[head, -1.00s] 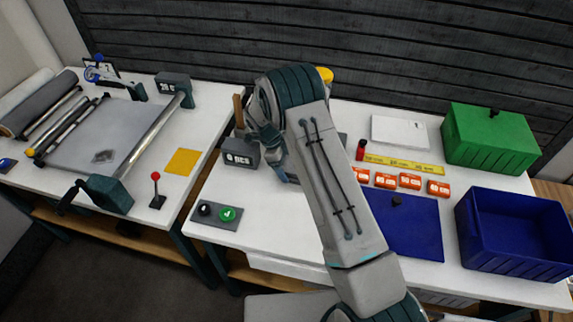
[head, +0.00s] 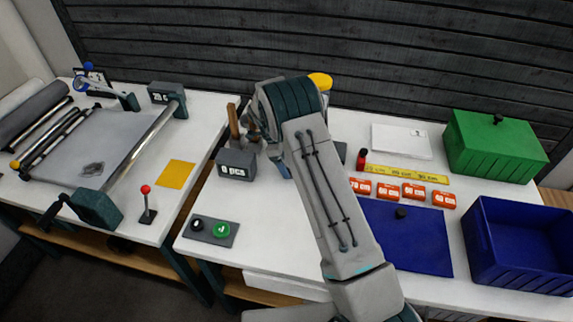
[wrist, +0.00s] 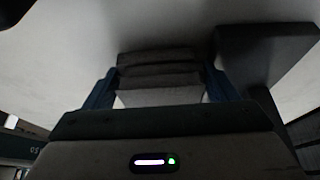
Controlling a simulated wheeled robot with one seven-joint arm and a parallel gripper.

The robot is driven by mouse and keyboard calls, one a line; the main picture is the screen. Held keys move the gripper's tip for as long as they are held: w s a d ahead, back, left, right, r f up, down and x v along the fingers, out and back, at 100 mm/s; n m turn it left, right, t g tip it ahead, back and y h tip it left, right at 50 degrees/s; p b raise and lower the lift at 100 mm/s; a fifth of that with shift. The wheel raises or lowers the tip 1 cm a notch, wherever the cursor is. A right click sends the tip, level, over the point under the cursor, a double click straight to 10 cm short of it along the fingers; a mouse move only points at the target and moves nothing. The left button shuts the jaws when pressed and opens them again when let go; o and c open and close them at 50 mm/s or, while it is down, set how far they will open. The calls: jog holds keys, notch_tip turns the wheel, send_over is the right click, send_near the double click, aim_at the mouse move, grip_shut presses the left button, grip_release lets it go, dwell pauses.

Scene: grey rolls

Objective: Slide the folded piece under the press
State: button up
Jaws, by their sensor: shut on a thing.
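My gripper (wrist: 160,88) is shut on a grey folded piece (wrist: 158,78), which shows as stacked layers between its blue fingers in the wrist view. A dark grey block-like part (wrist: 266,48) is just right of the piece; I cannot tell whether it belongs to the press or whether they touch. In the head view my arm hides the piece and most of the gripper. A brown upright handle (head: 233,122), perhaps the press's, stands left of my wrist, behind the grey "0 pcs" counter box (head: 236,164). The press itself is mostly hidden.
A two-button panel (head: 211,230) lies at the table's front left. A blue mat (head: 420,245), several orange length tags (head: 413,191), a blue bin (head: 520,250) and a green box (head: 493,146) are right of my arm. A roll-cutting table (head: 125,150) stands left, beyond a gap.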

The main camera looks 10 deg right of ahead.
jog(key=shift+w+r, duration=0.1)
jog(key=shift+w, duration=0.05)
jog(key=o, duration=1)
jog(key=shift+d+r, duration=0.1)
jog(key=shift+w, duration=0.1)
jog(key=shift+r, duration=0.15)
jog(key=shift+w+r, duration=0.15)
jog(key=shift+r, duration=0.1)
jog(key=v, duration=0.2)
jog(key=p+v, duration=0.1)
jog(key=v, duration=0.4)
jog(key=shift+s+a+p, duration=0.3)
jog(key=shift+s+p, duration=0.05)
jog(key=shift+p, duration=0.05)
jog(key=shift+f, duration=0.15)
